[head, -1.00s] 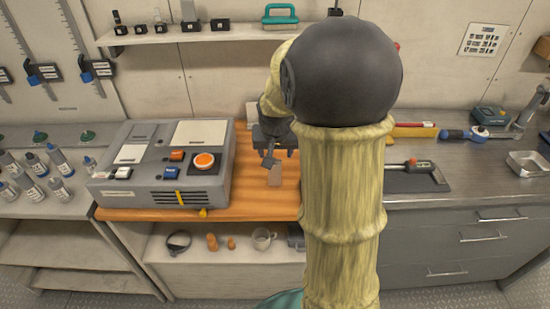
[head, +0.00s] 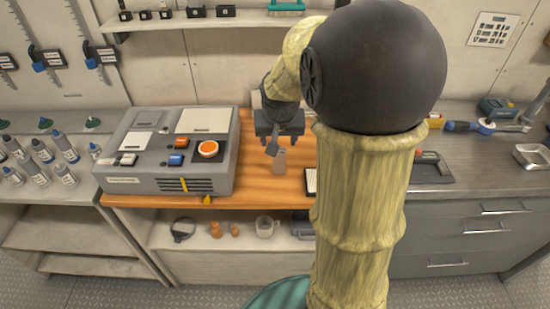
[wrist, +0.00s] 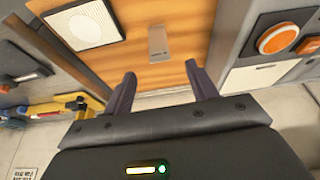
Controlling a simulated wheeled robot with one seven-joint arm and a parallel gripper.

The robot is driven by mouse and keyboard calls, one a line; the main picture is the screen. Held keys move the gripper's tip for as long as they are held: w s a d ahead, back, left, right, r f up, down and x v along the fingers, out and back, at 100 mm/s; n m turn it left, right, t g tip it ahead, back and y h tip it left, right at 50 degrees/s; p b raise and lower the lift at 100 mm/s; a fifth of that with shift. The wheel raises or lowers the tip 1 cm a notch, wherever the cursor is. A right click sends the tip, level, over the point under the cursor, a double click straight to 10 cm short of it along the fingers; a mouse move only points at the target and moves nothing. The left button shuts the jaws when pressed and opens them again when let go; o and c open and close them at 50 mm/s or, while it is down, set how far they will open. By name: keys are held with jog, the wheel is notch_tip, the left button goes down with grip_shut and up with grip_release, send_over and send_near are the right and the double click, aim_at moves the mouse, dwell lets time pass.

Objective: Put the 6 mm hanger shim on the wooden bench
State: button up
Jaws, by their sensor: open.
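A small flat grey-brown plate, which looks like the hanger shim (wrist: 158,42), lies on the orange-brown wooden bench (wrist: 190,45). In the head view the shim (head: 279,161) is on the bench (head: 255,190), right of the grey machine. My gripper (head: 280,143) is over the bench, by the shim. In the wrist view my gripper (wrist: 159,78) has its two fingers spread with nothing between them. The shim shows beyond the fingertips, apart from them. Its marking is too small to read.
A grey machine with an orange button (head: 208,149) stands left on the bench. A dark-framed white panel (wrist: 93,25) lies near the shim; its edge shows in the head view (head: 311,181). My arm hides the bench's right part. A shelf below holds a mug (head: 265,227).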

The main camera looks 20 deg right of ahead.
jog(key=s+a+f+n, duration=0.2)
jog(key=s+a+f, duration=0.1)
jog(key=s, duration=0.3)
jog(key=s+a+f+n+g+y, duration=0.1)
jog(key=s+a+f+n, duration=0.1)
jog(key=s+a+f, duration=0.2)
jog(key=s+a, duration=0.1)
jog(key=s, duration=0.2)
jog(key=shift+s+a+g+y, duration=0.2)
jog(key=shift+g+y, duration=0.1)
